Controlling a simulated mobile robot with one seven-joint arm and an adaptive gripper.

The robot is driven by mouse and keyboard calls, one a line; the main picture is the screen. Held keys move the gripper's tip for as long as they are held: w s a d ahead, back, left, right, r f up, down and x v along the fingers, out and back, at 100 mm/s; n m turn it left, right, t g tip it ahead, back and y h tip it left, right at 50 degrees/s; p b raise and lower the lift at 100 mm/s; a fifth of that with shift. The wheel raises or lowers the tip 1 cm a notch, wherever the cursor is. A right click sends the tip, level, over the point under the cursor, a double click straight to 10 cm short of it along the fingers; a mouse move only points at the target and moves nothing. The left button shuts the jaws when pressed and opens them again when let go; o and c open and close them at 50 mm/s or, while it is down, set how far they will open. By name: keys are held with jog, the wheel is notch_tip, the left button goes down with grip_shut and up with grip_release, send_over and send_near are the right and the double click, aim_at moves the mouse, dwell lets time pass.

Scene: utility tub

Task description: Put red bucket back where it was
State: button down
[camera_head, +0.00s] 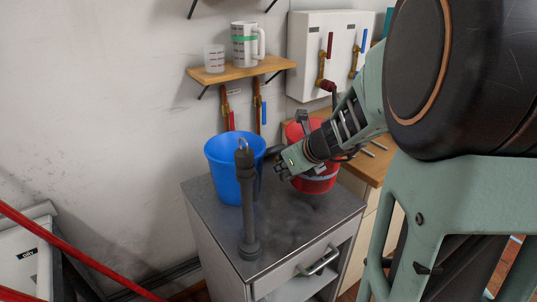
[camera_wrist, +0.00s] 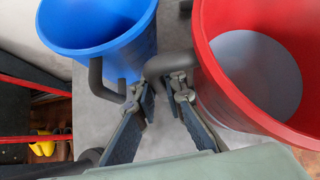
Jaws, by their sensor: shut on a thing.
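The red bucket (camera_head: 318,184) is over the right part of the grey cabinet top (camera_head: 290,229), upright and partly hidden by my arm. I cannot tell whether its base touches the top. In the wrist view the red bucket (camera_wrist: 222,85) fills the right side, with a pale inside bottom. My gripper (camera_head: 281,163) is at its left side. In the wrist view my gripper (camera_wrist: 160,92) is shut on the dark grey handle (camera_wrist: 168,65) beside the red rim. The blue bucket (camera_head: 227,170) stands upright to the left; its dark handle (camera_wrist: 95,78) is close to my left finger.
A dark upright post (camera_head: 249,210) stands at the cabinet's front, before the blue bucket. A wooden shelf (camera_head: 240,71) holds a cup and a jug. A wooden-topped counter (camera_head: 374,165) is behind on the right. Red bars (camera_head: 60,243) cross the lower left.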

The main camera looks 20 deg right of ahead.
aim_at(283, 179)
jog(key=shift+w+f+b, duration=0.1)
jog(key=shift+f+b, duration=1.25)
jog(key=shift+f, duration=0.9)
jog(key=shift+f, duration=0.15)
jog(key=c, duration=2)
grip_release()
jog(key=shift+f, duration=0.1)
jog(key=shift+s+r, duration=0.25)
jog(key=shift+r, duration=0.15)
jog(key=shift+p+v, duration=3.8)
jog(key=shift+v, duration=1.95)
jog(key=shift+s+f, duration=0.1)
jog(key=shift+f, duration=0.1)
